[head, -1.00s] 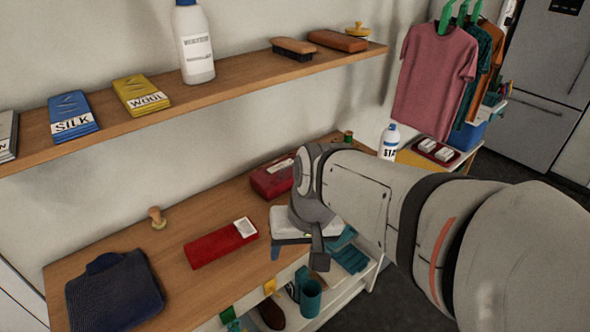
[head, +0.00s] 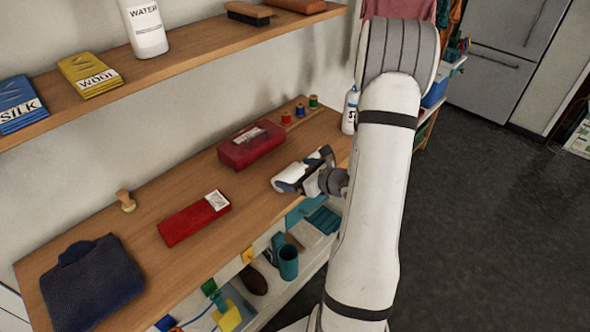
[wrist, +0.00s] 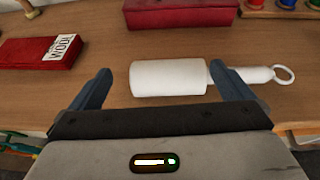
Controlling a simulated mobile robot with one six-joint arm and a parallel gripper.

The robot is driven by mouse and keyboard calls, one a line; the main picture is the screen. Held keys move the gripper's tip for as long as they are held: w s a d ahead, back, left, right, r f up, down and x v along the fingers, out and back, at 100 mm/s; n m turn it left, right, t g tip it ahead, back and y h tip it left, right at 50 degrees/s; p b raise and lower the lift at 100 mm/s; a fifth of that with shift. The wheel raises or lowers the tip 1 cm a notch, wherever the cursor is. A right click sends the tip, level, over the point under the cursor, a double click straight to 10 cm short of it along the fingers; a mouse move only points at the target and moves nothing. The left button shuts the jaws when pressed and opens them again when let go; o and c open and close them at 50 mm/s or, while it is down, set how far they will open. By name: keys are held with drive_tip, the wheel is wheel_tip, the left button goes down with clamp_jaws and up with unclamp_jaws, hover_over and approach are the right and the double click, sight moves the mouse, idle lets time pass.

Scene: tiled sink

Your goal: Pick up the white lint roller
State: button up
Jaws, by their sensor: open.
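The white lint roller (wrist: 168,78) lies on the wooden counter in the wrist view, its roll to the left and its handle with a ring end to the right. In the head view its white roll (head: 288,177) shows beside my gripper, which hides the rest. My gripper (wrist: 167,84) is open, with one blue-grey finger near the left end of the roll and the other near the handle's start. The roll lies between or just ahead of the fingertips; I cannot tell if they touch it.
A red box (head: 252,146) stands behind the roller. A flat red packet (head: 193,218) and a folded dark blue garment (head: 92,284) lie to the left. Thread spools (head: 300,109) stand at the back. A white bottle (head: 350,110) stands right. A shelf (head: 190,46) hangs above.

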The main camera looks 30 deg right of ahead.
sight(286, 170)
drive_tip(key=shift+w+d+f, duration=0.2)
drive_tip(key=shift+d+f, duration=0.05)
drive_tip(key=shift+f, duration=0.05)
drive_tip(key=p+x, duration=0.2)
drive_tip(key=x, duration=0.5)
drive_tip(key=shift+w+d+f+p, duration=0.15)
drive_tip(key=shift+f+p, duration=0.05)
drive_tip(key=shift+p, duration=0.1)
drive_tip(key=shift+c, duration=0.2)
drive_tip(key=c, duration=0.8)
drive_tip(key=shift+o, duration=0.2)
drive_tip(key=shift+r, duration=0.1)
